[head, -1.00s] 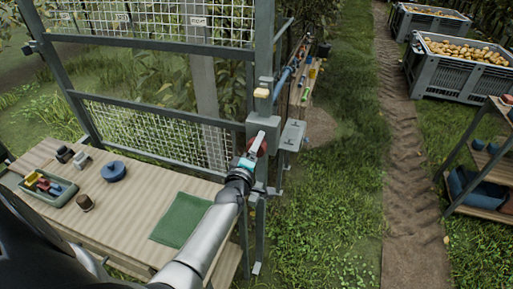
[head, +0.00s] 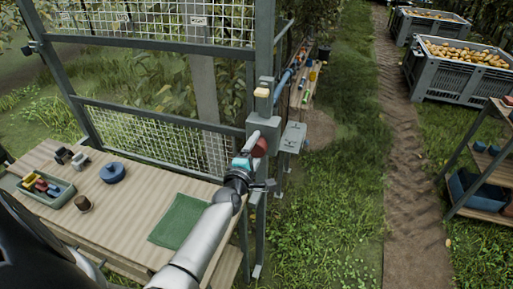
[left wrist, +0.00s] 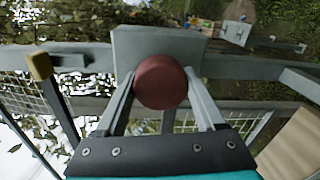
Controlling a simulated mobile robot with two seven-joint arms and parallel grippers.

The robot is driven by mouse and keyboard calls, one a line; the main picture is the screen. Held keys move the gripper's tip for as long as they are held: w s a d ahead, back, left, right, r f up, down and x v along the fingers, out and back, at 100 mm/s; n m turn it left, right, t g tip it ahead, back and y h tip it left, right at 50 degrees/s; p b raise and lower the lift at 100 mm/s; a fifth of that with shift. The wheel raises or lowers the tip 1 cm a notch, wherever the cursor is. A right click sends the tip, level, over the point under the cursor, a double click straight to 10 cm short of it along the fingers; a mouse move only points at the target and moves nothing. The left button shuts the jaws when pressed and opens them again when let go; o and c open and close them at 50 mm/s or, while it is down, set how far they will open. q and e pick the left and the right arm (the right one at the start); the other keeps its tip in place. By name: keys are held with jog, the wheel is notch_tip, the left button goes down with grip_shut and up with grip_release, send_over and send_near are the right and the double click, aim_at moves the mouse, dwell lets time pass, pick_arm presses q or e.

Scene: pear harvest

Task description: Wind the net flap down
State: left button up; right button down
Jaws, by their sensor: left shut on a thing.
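A grey winder box (head: 263,127) is fixed to the metal post at the right end of the net frame. A round dark-red knob (head: 260,148) shows at its front. My left gripper (head: 247,157) is shut on the knob. In the left wrist view the red knob (left wrist: 161,82) sits between the two fingers, with the grey box (left wrist: 150,45) behind it. White net (head: 160,20) hangs across the top of the frame, and another net panel (head: 150,135) fills the lower part; the gap between them is open. My right gripper is not in view.
A wooden table (head: 130,205) bears a green cloth (head: 179,220), a blue round item (head: 112,172) and a green tray (head: 66,193). A yellow-tipped lever (head: 262,92) stands above the box. Right are crates of pears (head: 420,88) and a shelf (head: 480,208). Grass between is clear.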

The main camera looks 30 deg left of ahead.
pick_arm(q)
jog(key=shift+f, duration=0.1)
jog(key=o, duration=1.3)
jog(key=shift+o, duration=0.2)
jog(key=shift+s+d, duration=0.2)
jog(key=shift+s, duration=0.4)
jog(key=v, duration=1.4)
